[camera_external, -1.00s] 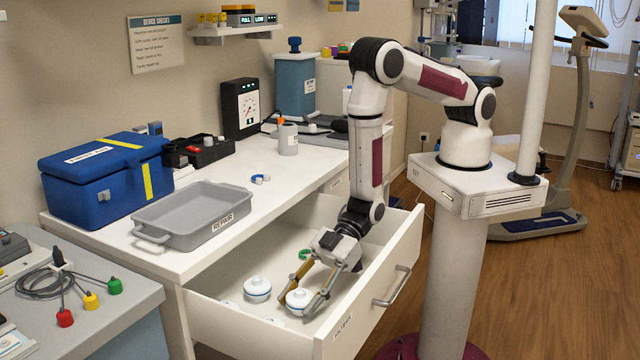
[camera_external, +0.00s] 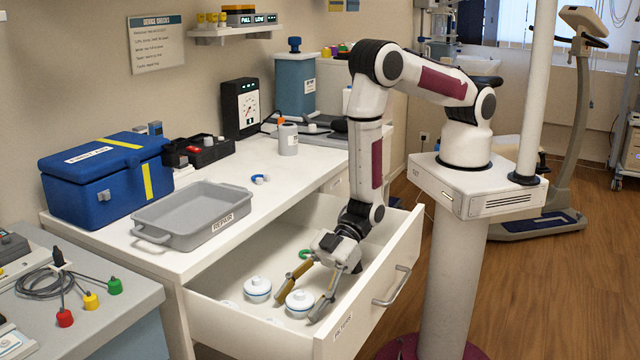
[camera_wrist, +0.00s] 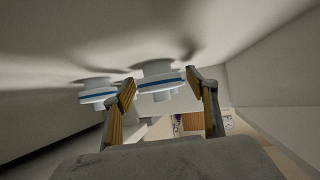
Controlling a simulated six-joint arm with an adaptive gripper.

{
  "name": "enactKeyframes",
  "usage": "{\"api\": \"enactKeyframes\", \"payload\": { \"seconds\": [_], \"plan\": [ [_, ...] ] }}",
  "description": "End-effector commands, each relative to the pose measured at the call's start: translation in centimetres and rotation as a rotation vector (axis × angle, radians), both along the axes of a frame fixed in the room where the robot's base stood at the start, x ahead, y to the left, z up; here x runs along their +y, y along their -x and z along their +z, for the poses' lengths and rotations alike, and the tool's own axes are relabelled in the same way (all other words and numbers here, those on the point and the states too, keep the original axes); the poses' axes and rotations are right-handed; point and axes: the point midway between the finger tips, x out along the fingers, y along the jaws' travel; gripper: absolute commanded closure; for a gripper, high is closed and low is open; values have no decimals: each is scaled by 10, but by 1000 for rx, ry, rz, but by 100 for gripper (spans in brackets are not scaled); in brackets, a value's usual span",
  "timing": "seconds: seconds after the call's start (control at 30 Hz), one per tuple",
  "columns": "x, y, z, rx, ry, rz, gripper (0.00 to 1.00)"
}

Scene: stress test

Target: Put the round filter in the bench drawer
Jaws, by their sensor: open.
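Two round white filters with blue bands sit in the open bench drawer (camera_external: 383,262). The nearer round filter (camera_external: 299,303) is just by my fingertips, and the other round filter (camera_external: 257,289) is to its left. My gripper (camera_external: 298,293) is inside the drawer, pointing down, with its fingers spread apart on either side of the nearer filter. In the wrist view my gripper (camera_wrist: 160,92) is open, with one round filter (camera_wrist: 159,79) between and beyond the fingertips and the other round filter (camera_wrist: 97,95) outside the left finger. I cannot tell whether the fingers touch the filter.
The drawer's walls and front surround my fingers.

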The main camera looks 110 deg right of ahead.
Motion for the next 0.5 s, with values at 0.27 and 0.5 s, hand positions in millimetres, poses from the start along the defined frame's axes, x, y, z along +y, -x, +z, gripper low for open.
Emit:
{"api": "enactKeyframes", "payload": {
  "seconds": [0.27,0.5],
  "plan": [
    [-3,5,6,1,1,0,42],
    [-14,21,16,2,1,0,42]
  ]
}}
